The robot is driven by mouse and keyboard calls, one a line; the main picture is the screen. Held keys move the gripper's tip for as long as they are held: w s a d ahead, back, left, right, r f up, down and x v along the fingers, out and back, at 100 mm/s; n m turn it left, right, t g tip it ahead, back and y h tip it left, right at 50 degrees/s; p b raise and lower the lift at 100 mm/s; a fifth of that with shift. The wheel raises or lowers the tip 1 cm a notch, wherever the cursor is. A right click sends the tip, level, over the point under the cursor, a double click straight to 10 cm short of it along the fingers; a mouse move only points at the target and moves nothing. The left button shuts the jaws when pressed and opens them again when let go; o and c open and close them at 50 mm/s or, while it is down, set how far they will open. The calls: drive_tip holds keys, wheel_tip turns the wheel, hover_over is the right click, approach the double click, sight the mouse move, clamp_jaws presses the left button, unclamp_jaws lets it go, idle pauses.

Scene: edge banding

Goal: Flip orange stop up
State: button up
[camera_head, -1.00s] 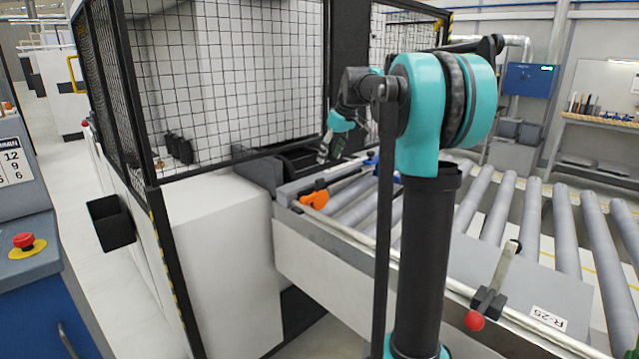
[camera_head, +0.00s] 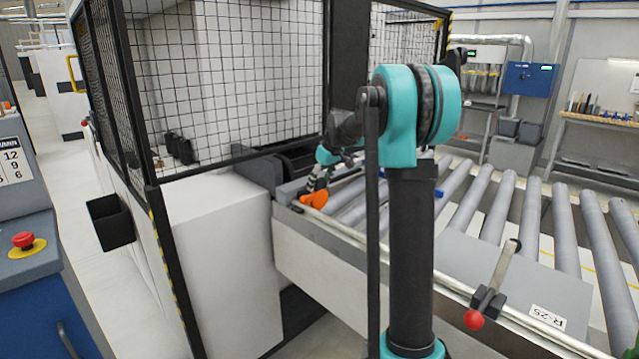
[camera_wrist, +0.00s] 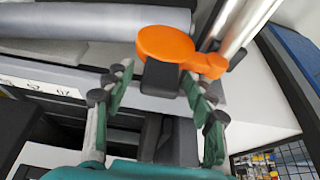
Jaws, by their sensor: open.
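The orange stop (camera_head: 314,199) sits at the left front corner of the roller conveyor, in the head view. In the wrist view the orange stop (camera_wrist: 168,46) shows as a round orange disc with a smaller lobe to its right, on a black block. My gripper (camera_wrist: 158,88) is open and empty, its two green-padded fingers on either side of the black block below the disc. In the head view my gripper (camera_head: 316,184) is right at the stop, just above and behind it. Whether a finger touches the stop cannot be told.
Conveyor rollers (camera_head: 470,196) stretch to the right, and a roller (camera_wrist: 95,22) lies beyond the stop in the wrist view. A mesh guard (camera_head: 235,75) stands behind and left.

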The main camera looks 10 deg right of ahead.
clamp_jaws()
idle(0.3)
drive_tip(key=shift+r, duration=0.1)
